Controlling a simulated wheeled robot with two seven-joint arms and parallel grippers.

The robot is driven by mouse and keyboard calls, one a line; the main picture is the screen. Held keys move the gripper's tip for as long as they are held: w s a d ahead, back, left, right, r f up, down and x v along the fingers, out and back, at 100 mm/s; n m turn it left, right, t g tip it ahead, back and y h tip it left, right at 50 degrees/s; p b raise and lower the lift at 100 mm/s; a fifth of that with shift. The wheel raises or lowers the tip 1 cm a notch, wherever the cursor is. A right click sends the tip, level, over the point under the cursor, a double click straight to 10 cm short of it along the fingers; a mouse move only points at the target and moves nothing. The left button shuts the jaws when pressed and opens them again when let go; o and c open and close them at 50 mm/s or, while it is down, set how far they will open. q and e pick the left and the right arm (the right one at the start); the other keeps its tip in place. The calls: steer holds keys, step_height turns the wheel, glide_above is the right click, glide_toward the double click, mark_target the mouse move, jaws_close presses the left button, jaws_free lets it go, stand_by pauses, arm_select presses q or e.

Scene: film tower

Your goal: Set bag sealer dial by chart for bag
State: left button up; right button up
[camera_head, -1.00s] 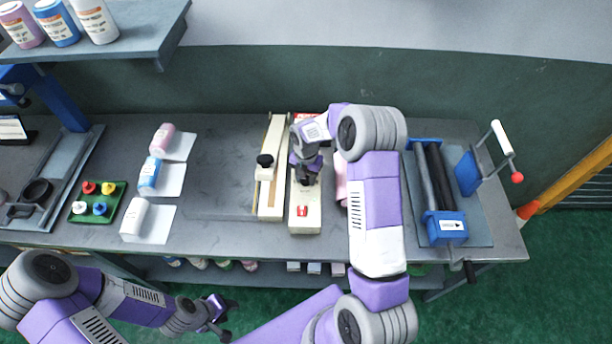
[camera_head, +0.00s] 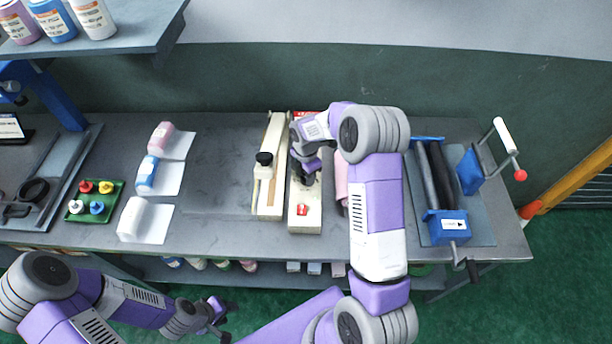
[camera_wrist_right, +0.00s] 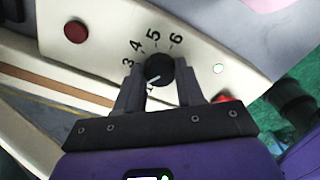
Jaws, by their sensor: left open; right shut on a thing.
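The bag sealer (camera_head: 306,217) is a long cream machine on the bench with a red switch at its near end and a separate cream arm (camera_head: 270,190) with a black knob on its left. Its black dial (camera_wrist_right: 158,67) shows in the right wrist view, with the numbers 3, 4, 5 and 6 around it. A white mark shows on the dial's near side; its exact setting is unclear. My right gripper (camera_wrist_right: 160,78) is shut on the dial; it also shows over the sealer in the head view (camera_head: 305,178). My left gripper (camera_head: 217,312) is open and empty, below the bench front. No readable chart shows.
A pink item (camera_head: 341,178) lies right of the sealer, partly hidden by my arm. A blue roller machine (camera_head: 446,227) stands at the right. Bottles on white sheets (camera_head: 163,207) and a green tray (camera_head: 112,213) of coloured knobs lie left. A shelf (camera_head: 120,40) overhangs the upper left.

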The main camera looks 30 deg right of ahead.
steer(key=m+b, duration=0.1)
steer(key=m, duration=0.5)
steer(key=shift+m, duration=0.3)
steer(key=m+b, duration=0.1)
steer(key=m, duration=0.9)
steer(key=shift+m, duration=0.4)
steer(key=m, duration=0.5)
steer(key=o, duration=1)
steer(key=shift+o, duration=0.2)
steer(key=shift+r, duration=0.1)
